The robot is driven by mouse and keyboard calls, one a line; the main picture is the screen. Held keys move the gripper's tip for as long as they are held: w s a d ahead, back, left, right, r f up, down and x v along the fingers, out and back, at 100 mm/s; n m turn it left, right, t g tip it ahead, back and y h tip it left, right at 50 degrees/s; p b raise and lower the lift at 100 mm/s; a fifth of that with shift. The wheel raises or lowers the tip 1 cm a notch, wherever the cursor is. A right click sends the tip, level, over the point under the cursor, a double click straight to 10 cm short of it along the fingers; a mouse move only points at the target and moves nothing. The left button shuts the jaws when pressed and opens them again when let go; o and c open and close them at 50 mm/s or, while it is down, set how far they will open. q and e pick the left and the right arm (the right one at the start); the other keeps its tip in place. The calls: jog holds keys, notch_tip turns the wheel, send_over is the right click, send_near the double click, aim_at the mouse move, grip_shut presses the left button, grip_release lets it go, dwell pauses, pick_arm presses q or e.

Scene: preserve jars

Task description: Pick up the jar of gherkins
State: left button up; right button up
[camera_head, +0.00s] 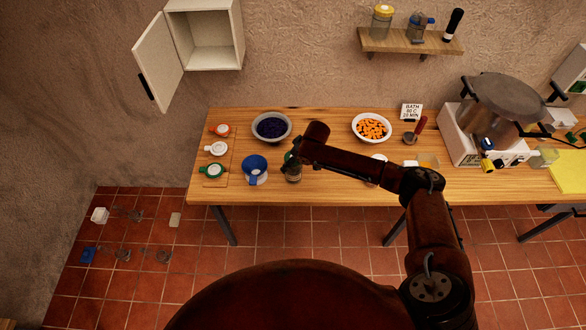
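A small glass jar with dark green contents (293,174) stands near the front edge of the wooden table, right of a blue and white container; it looks like the jar of gherkins, but its label is not readable. My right arm reaches in from the right, and its end with the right gripper (296,157) is at the top of this jar. The arm partly covers the jar, and the fingers are too small and dark to show whether they are open or shut on it. My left gripper is not in view.
A bowl of dark berries (271,127), a bowl of orange pieces (371,128), a blue and white container (255,170) and several lids (216,149) are on the table (330,200). A large pot (502,97) stands right. Small items lie on the floor at left.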

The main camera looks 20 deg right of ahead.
jog(key=shift+w+a+f, duration=0.2)
jog(key=shift+f, duration=0.4)
jog(key=shift+c, duration=0.4)
grip_shut()
jog(key=shift+w+r, duration=0.1)
jog(key=shift+r, duration=0.05)
